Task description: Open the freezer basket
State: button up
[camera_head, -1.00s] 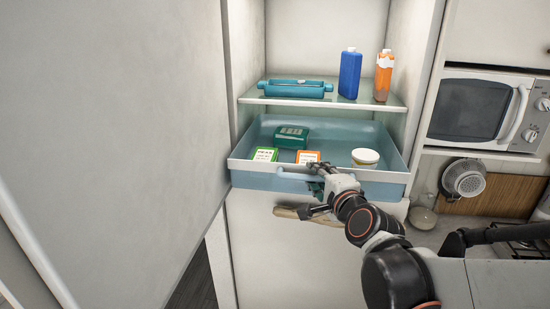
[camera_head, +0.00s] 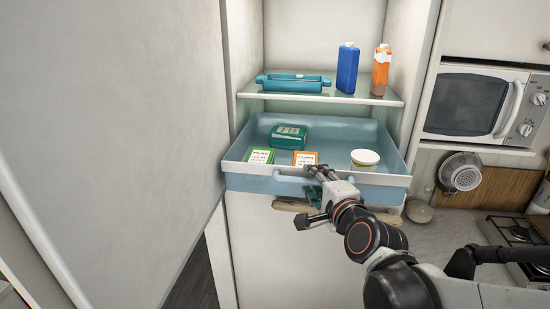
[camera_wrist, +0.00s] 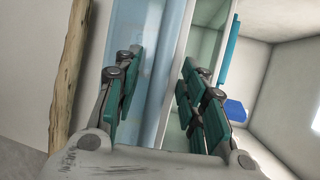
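The freezer basket (camera_head: 245,183) is a light blue, open-topped drawer with a pale rim, pulled part way out of the open cabinet. A blue handle bar (camera_head: 290,179) shows on its front wall. My gripper (camera_head: 316,184) is at the middle of the basket's front edge, one finger near the rim and the other lower, in front of the wall. In the wrist view its teal-padded fingers (camera_wrist: 160,90) stand apart, with the blue front and pale rim of the basket (camera_wrist: 165,45) between them. Exact contact is hidden.
The basket holds a green box (camera_head: 288,136), two small cartons and a white tub (camera_head: 364,158). A shelf above carries a blue bottle (camera_head: 347,68) and an orange carton. A driftwood handle (camera_head: 296,206) lies below. A large open door (camera_head: 110,130) bounds the left; a microwave (camera_head: 476,103) stands right.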

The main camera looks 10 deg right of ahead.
jog(key=shift+s+r, duration=0.1)
jog(key=shift+s, duration=0.1)
jog(key=s+d+r, duration=0.1)
jog(key=s+r, duration=0.1)
jog(key=s, duration=0.9)
jog(key=shift+s, duration=0.15)
dwell(0.3)
jog(key=shift+f, duration=0.1)
dwell(0.5)
jog(key=s+f+n+g+b, duration=0.2)
jog(key=f+n+b, duration=0.4)
jog(key=f+b, duration=0.4)
jog(key=s+f+n+g+h+b, duration=0.1)
jog(key=f+n+g+b, duration=0.3)
jog(key=f+b, duration=0.6)
jog(key=s+f+n+g+b, duration=0.3)
jog(key=f+n+b, duration=0.4)
jog(key=f, duration=1.2)
jog(key=s+b, duration=0.1)
jog(key=b, duration=0.2)
jog(key=shift+d+f+n, duration=0.2)
jog(key=shift+f+n, duration=0.05)
jog(key=shift+n, duration=0.15)
